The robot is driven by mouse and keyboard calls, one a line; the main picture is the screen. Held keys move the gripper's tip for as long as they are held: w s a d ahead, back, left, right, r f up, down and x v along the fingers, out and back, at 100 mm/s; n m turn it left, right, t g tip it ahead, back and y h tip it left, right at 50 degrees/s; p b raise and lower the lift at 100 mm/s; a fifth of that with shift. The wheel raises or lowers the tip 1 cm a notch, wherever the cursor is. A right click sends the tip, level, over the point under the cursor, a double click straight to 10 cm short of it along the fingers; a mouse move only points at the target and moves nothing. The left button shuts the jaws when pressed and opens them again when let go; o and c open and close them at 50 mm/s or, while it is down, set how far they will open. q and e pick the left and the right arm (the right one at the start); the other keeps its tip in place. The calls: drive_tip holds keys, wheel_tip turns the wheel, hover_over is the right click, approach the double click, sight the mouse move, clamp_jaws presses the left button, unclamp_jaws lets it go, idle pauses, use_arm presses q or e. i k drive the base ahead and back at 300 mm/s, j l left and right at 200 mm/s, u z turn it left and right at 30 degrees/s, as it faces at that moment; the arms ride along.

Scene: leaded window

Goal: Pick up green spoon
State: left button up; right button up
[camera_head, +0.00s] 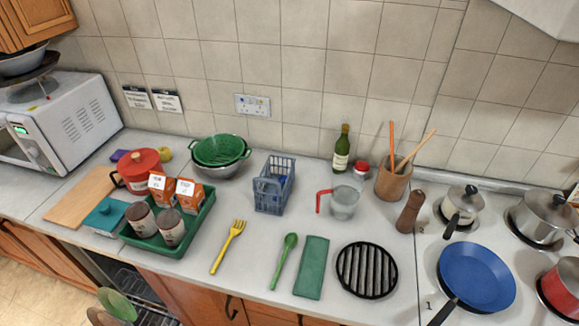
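The green spoon (284,260) lies flat on the grey countertop (258,251) near its front edge. Its bowl points away from me and its handle runs toward the front. It sits between a yellow fork (228,246) on its left and a folded green cloth (311,267) on its right, touching neither. Neither of my grippers shows in the head view.
A green tray (150,246) with jars and cartons stands left. A blue basket (272,186), a measuring jug (343,203) and a wine bottle (341,150) stand behind. A black round trivet (367,270) and a blue pan (477,277) lie right.

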sight(291, 240)
drive_tip(key=i+l+u, duration=0.1)
drive_tip(key=i, duration=0.25)
drive_tip(key=k+l+u, duration=0.15)
drive_tip(key=l+u, duration=0.15)
drive_tip(key=k+l+u, duration=0.3)
drive_tip(key=l, duration=0.2)
drive_tip(key=i, duration=0.1)
